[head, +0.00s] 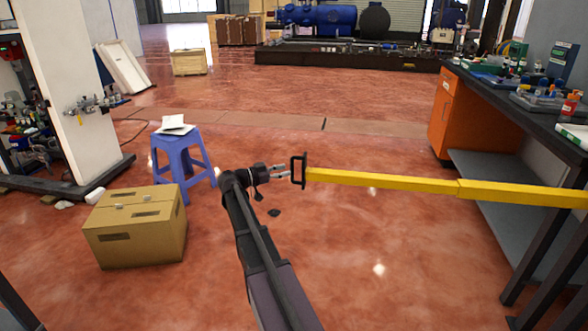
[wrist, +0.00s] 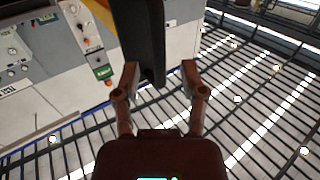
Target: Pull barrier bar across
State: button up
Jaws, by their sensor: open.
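The yellow barrier bar (head: 400,182) reaches in from the right edge of the head view, roughly level above the floor. It has a thicker section at the right and a thinner one at the left. A black loop handle (head: 298,170) is at its left end. My gripper (head: 286,171) is open just left of the handle, with its fingers pointing at it. In the wrist view, the black handle (wrist: 147,40) shows between and beyond the open fingertips (wrist: 160,75). I cannot tell whether they touch it. A bit of the yellow bar (wrist: 103,14) shows behind it.
A cardboard box (head: 137,240) and a blue stool (head: 184,165) with papers stand at the left. A dark workbench (head: 520,105) with an orange cabinet (head: 455,115) is at the right. The red floor beyond the bar is clear.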

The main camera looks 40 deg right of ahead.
aim_at(292, 180)
jog(key=shift+x, duration=1.7)
